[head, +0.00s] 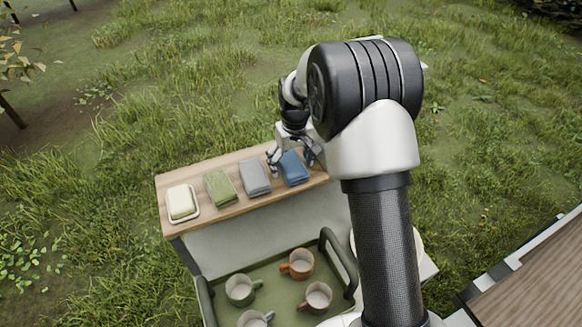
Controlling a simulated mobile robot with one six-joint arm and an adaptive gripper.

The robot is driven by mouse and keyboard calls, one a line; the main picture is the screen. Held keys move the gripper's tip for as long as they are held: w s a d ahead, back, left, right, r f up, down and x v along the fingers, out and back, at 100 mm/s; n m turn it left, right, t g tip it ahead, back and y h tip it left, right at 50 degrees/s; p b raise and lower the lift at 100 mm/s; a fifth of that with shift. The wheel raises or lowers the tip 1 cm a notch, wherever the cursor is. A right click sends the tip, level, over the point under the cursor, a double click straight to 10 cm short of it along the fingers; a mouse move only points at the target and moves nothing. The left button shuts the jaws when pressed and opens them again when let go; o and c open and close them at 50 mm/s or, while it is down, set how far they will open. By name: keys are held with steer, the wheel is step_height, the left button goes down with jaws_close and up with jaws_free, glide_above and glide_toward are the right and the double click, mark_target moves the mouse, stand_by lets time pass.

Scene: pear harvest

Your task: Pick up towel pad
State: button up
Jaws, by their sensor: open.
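Folded towel pads lie in a row on a wooden-topped bench (240,209). A blue towel pad (292,168) is at the right end, a grey one (255,177) is left of it, and a green one (220,187) is further left. A cream block (181,203), perhaps another pad, lies on a white dish at the left end. My gripper (292,166) is open, with its fingers apart on either side of the blue pad. I cannot tell whether they touch it. My arm hides the right end of the bench.
A green tray (272,286) with dark raised handles stands in front of the bench. It holds several mugs, among them an orange one (298,264) and a green one (240,289). A wooden surface (530,285) is at the lower right. Grass surrounds the bench.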

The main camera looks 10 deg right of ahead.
steer(key=shift+f, duration=0.15)
steer(key=shift+c, duration=0.5)
steer(key=c, duration=1)
